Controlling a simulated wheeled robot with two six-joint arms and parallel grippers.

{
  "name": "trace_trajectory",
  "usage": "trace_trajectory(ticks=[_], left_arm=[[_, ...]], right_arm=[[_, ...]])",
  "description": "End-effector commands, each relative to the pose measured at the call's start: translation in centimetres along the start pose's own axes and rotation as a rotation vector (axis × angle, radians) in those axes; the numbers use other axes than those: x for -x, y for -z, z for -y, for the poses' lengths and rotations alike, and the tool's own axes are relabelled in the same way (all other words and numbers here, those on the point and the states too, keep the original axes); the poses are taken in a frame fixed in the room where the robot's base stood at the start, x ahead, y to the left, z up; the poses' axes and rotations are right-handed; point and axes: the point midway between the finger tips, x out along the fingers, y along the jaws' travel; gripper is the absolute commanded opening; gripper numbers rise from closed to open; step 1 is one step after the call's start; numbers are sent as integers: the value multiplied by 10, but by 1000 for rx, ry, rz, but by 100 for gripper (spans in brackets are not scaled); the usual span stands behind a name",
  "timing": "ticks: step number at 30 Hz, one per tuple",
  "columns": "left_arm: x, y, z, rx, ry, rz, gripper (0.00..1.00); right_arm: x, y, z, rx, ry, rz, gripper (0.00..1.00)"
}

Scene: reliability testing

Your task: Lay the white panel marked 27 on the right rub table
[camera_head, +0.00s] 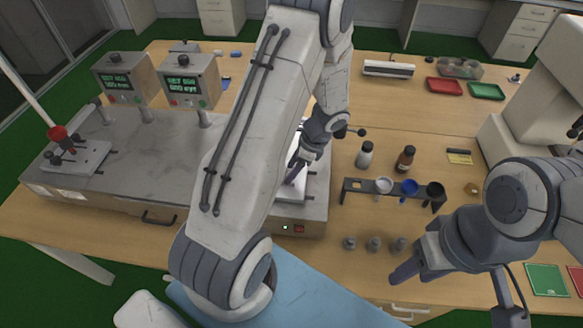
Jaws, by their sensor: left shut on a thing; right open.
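My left gripper (293,176) points down in the middle of the view, behind my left forearm. It is shut on a white panel (297,192), seen only in part beside the forearm; the number on it cannot be read. The panel is over the right end of a long grey test machine (120,200); whether it touches the surface there cannot be told. My forearm hides much of that end, and I cannot make out the right rub table. My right gripper (402,275) is open and empty at the bench's front edge.
Two display boxes (190,82) stand on the machine, with a red-knobbed fixture (58,133) at its left. Right of the machine are two bottles (405,158), a rack of cups (392,195) and several small weights (374,244). Red and green trays (486,91) lie farther back.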

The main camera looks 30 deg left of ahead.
Motion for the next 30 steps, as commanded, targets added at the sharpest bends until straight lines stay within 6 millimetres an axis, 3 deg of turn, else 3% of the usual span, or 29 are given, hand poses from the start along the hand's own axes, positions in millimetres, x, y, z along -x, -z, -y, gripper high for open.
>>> trace_trajectory(ticks=[26,27,30], left_arm=[[-6,2,0,0,0,0,8],[-6,2,0,0,0,0,65],[-6,2,0,0,0,0,96]], right_arm=[[-4,0,0,0,0,0,50],[-4,0,0,0,0,0,50],[-4,0,0,0,0,0,50]])
